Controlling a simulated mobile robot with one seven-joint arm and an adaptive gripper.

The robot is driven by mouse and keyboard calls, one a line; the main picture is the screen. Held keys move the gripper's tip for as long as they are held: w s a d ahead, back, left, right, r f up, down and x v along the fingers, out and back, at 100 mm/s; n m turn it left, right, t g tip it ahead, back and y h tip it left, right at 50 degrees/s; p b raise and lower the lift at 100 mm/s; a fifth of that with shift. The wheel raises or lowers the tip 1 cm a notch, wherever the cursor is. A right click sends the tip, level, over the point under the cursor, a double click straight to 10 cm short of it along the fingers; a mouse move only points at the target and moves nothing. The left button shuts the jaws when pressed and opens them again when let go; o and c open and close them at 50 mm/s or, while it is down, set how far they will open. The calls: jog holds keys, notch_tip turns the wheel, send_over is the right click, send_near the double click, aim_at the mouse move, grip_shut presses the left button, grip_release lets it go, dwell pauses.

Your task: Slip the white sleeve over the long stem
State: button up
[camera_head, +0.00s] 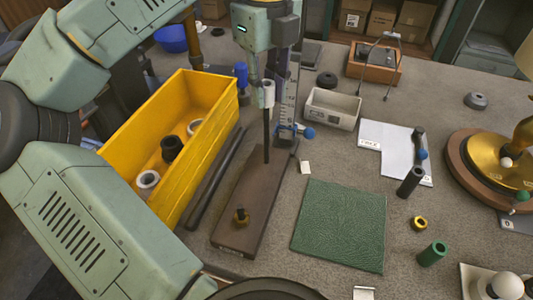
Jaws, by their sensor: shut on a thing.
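The white sleeve (267,94) is upright between the fingertips of my gripper (266,84), which is shut on it. The long dark stem (267,138) stands upright on the far end of a brown base block (243,190). The sleeve is in line with the stem's top, and the stem shows directly below it. Whether the stem's tip is inside the sleeve or just behind or below it, I cannot tell.
A yellow bin (203,150) with several rings stands left of the block, with dark rods (216,178) between. A scale stand (289,100) is close behind the stem. A green mat (340,225) lies right, and a grey tray (332,109) behind it.

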aim_at(266, 108)
jog(key=shift+f, duration=0.1)
jog(key=shift+f+b, duration=1.65)
jog(key=shift+f, duration=0.3)
jog(key=shift+f+b, duration=1.65)
jog(key=shift+f, duration=0.35)
jog(key=shift+f, duration=0.1)
jog(key=shift+f+b, duration=1.6)
jog(key=shift+f, duration=0.25)
jog(key=o, duration=1)
jog(key=shift+c, duration=0.2)
